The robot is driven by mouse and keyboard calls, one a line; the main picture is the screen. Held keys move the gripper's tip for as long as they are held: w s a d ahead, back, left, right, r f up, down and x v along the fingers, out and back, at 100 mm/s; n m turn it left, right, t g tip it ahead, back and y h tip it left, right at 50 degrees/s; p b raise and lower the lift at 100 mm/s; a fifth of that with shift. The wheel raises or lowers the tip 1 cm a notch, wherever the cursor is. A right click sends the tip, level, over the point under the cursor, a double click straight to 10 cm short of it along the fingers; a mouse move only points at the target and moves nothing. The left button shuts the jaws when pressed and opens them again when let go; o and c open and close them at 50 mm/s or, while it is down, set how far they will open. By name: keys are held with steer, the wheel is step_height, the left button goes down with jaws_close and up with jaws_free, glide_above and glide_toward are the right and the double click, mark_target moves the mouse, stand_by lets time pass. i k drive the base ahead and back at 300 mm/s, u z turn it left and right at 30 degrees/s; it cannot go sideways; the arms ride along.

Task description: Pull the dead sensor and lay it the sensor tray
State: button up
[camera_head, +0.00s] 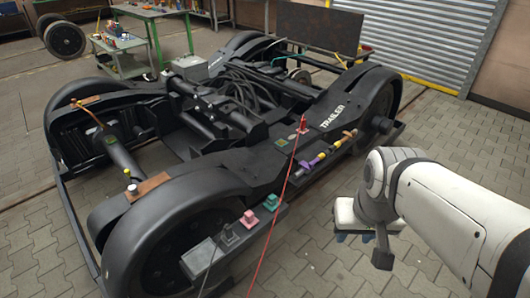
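I cannot tell for certain which part is the dead sensor. Small block-like parts stand in a row on the near ledge of the bogie: a dark grey one (228,236), a pink one (250,219) and a green one (271,202). A grey open box or tray (201,259) sits at the left end of this row; I cannot tell whether it is the sensor tray. My gripper (362,247) hangs at the right, over the paving and apart from the bogie. Its fingers point down and are mostly hidden, so its opening cannot be judged.
The black bogie (150,215), marked TRAILER, fills the middle. A red probe (303,125) stands on it with a red cable running to the front. A purple-and-yellow tool (314,161) lies on the ledge. A green bench (150,12) stands behind. Paving at right is clear.

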mark_target(250, 216)
steer(key=u, duration=0.2)
steer(key=i, duration=1.15)
steer(key=u, duration=0.8)
